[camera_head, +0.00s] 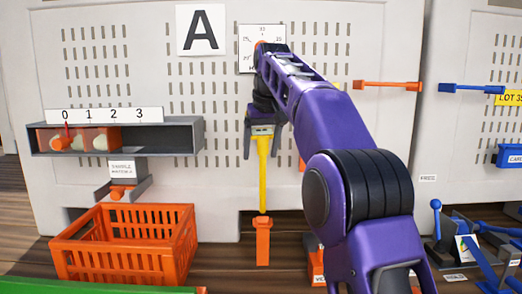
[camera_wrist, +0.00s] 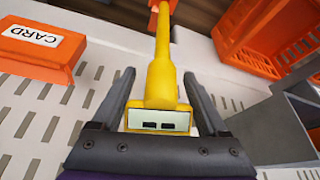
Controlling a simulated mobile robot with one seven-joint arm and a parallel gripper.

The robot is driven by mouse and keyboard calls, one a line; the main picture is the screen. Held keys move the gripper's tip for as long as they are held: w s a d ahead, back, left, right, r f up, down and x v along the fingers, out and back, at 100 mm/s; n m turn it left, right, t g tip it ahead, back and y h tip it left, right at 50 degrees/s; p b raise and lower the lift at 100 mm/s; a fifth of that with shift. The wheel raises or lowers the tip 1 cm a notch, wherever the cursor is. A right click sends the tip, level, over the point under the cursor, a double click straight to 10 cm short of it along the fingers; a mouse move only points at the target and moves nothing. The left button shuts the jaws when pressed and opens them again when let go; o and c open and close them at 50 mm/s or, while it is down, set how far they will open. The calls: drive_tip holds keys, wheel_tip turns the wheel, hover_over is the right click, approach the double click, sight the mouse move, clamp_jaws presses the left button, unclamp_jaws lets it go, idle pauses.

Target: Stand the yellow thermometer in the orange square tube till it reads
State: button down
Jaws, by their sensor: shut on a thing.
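My gripper (camera_head: 262,150) is shut on the yellow thermometer (camera_head: 263,178) and holds it upright, shaft down. In the wrist view the thermometer (camera_wrist: 161,82) lies between the fingers, and its pale display shows two dark dashes. The orange square tube (camera_head: 263,245) stands directly below the shaft in the head view. The shaft's lower end meets the tube's top in the picture; I cannot tell whether the tip is inside. Part of the orange tube (camera_wrist: 163,5) also shows at the wrist view's top edge, at the shaft's far end.
An orange crate (camera_head: 125,250) stands left of the tube. A grey shelf (camera_head: 180,138) with a 0 to 3 scale hangs above it on the pale slotted panel (camera_head: 220,180). An orange CARD holder (camera_wrist: 38,50) shows in the wrist view. Blue levers (camera_head: 436,205) stand at the right.

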drive_tip(key=shift+w+f+b, duration=0.15)
drive_tip(key=shift+f+b, duration=2.05)
drive_tip(key=shift+f, duration=1.4)
drive_tip(key=shift+w+f+b, duration=0.15)
drive_tip(key=shift+f+b, duration=2)
drive_tip(key=shift+f, duration=1.45)
unclamp_jaws()
